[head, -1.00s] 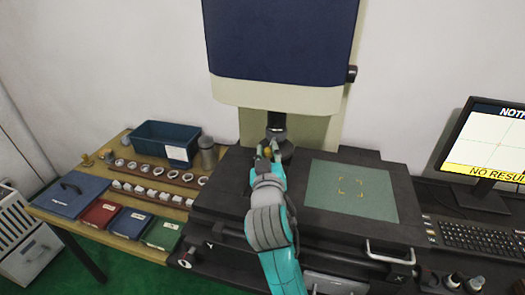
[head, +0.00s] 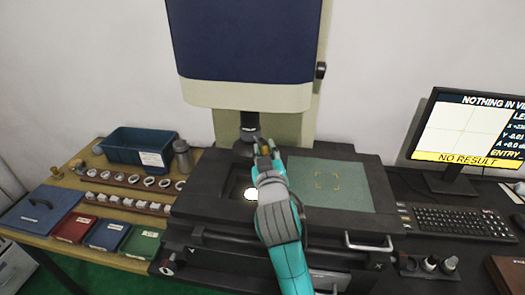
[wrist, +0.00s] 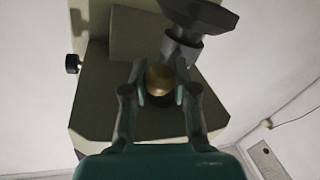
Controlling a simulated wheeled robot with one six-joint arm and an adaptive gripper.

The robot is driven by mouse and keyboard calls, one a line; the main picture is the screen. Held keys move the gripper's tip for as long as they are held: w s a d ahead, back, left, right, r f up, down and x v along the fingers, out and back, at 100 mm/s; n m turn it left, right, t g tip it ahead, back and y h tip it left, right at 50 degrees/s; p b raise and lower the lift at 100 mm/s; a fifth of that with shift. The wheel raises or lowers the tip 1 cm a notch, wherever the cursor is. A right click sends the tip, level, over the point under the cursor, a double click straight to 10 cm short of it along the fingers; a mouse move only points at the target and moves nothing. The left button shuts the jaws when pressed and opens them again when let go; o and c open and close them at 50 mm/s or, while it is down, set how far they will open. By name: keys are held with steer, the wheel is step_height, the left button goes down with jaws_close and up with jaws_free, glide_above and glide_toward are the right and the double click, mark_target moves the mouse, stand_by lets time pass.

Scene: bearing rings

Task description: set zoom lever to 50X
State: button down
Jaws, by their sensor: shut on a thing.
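The measuring machine's dark lens barrel (head: 249,128) hangs below the blue and cream head (head: 245,60). My gripper (head: 266,147) is just right of the barrel, over the stage. In the wrist view, my gripper (wrist: 159,82) is shut on a round brass knob (wrist: 159,77), which sits between the two fingertips. I take the knob for the end of the zoom lever; the lever's shaft is hidden. The dark lens barrel also shows in the wrist view (wrist: 184,45), above and right of the knob. No scale marks can be read.
The stage has a green plate (head: 335,185) and a bright lit spot left of my arm. The monitor (head: 475,130) shows "NOTHING IN VIEW" and "NO RESULT". A blue bin (head: 130,148), rings and coloured boxes cover the left table.

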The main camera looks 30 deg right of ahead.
steer(key=shift+d, duration=0.25)
steer(key=c, duration=0.9)
jaws_free()
steer(key=shift+d, duration=0.1)
steer(key=shift+s, duration=0.1)
steer(key=shift+s+a, duration=0.25)
steer(key=shift+a, duration=0.05)
steer(key=v, duration=1.1)
steer(key=shift+s+f, duration=0.1)
